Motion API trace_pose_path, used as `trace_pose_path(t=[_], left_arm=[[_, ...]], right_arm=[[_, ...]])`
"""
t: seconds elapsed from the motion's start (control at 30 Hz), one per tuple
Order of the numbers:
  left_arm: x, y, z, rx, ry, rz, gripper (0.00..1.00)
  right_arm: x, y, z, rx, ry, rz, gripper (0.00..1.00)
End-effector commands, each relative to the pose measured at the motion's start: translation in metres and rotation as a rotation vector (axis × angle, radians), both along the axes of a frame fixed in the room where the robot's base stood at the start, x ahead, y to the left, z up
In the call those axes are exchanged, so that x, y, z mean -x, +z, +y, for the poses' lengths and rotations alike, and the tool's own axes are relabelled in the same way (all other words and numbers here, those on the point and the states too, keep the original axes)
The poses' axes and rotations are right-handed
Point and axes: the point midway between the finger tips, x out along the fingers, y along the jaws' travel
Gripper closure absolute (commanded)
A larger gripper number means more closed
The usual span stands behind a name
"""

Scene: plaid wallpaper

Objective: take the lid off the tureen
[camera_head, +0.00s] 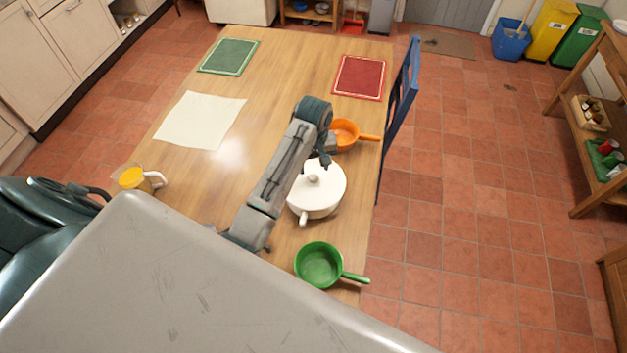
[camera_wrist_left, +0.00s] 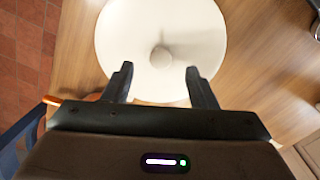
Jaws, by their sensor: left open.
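The white tureen (camera_head: 305,211) stands on the wooden table with its white lid (camera_head: 329,190) on top. A round knob (camera_head: 313,180) rises from the lid's middle. In the left wrist view the lid (camera_wrist_left: 125,35) fills the upper middle, and its knob (camera_wrist_left: 162,57) lies beyond the fingertips, between their lines. My left gripper (camera_head: 325,160) is over the far side of the lid; in its wrist view the two fingers (camera_wrist_left: 160,70) are apart with nothing between them. The arm hides part of the tureen's left side. My right gripper is out of view.
An orange pan (camera_head: 343,134) stands just behind the tureen and a green pan (camera_head: 318,265) in front of it. A yellow-topped jug (camera_head: 133,178) is at the table's left. A blue chair (camera_head: 402,92) stands at the right edge.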

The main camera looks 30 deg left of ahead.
Motion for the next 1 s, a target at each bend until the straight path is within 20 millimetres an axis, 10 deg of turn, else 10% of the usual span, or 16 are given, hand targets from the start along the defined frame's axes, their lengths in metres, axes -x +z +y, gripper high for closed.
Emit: trace_pose_path(t=[0.73,1.0], left_arm=[[-0.003,-0.055,0.004,-0.001,-0.002,-0.001,0.48],[-0.003,-0.055,0.004,0.0,-0.001,-0.001,0.99]], right_arm=[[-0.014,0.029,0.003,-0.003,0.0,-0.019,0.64],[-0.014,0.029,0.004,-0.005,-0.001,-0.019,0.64]])
